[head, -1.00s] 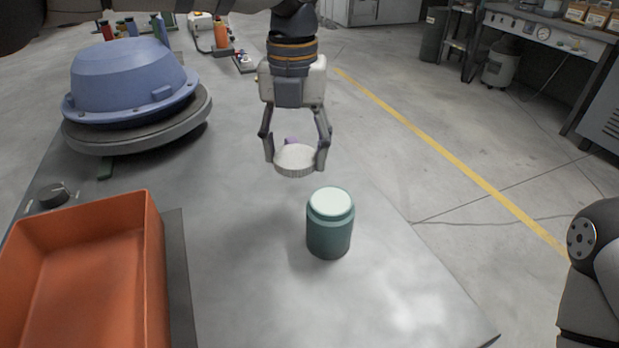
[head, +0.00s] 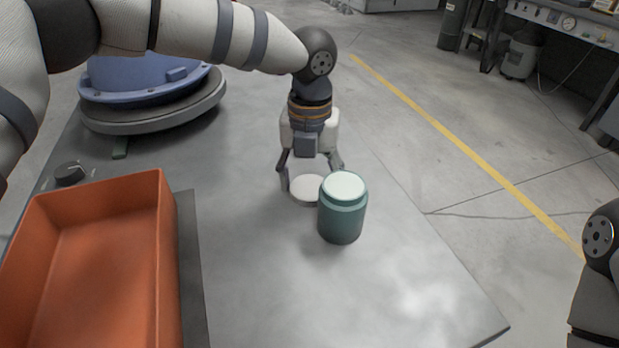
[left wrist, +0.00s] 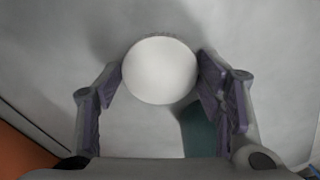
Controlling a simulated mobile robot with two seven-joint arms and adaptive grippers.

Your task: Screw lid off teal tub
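The teal tub (head: 341,218) stands upright on the grey bench, its round top white. A white round lid (head: 303,187) is off the tub, low at the bench just behind and left of it; the tub hides its right part. My left gripper (head: 312,176) points down with its fingers either side of the lid. In the left wrist view the lid (left wrist: 160,70) lies between the spread fingertips (left wrist: 161,68), with narrow gaps, so the fingers look open. Part of the tub (left wrist: 198,132) shows there beside the right finger. My right gripper is out of view.
An orange bin (head: 164,235) stands at the left front. A blue domed part on a round grey base (head: 150,118) is behind it, with a dark knob (head: 70,173) nearby. The bench (head: 255,290) is clear in front of the tub; its right edge drops to the floor.

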